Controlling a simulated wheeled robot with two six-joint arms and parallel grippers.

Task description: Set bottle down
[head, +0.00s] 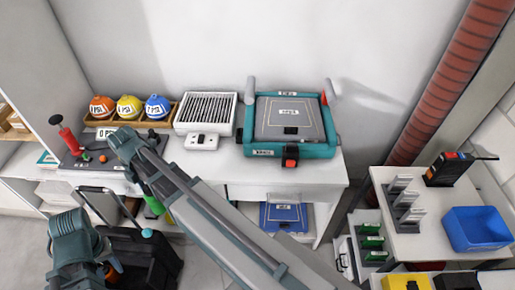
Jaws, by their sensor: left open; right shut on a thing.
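My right arm reaches in from the lower right across the front of the white bench. Its gripper (150,180) is shut and largely hidden by my own arm links. A small green shape (153,206), apparently the bottle, shows just below the arm, in front of the bench edge. Most of it is hidden, and I cannot tell whether it touches anything below. My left gripper (78,245) is at the lower left, open, apart from the green shape; its fingertips are hard to make out.
The white bench (250,170) bears a wooden rack (92,122) of orange, yellow and blue balls, a slatted tray (205,110) and a teal-framed fixture (285,152). A black case (140,260) stands below. A side table at right holds a blue bin (475,228).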

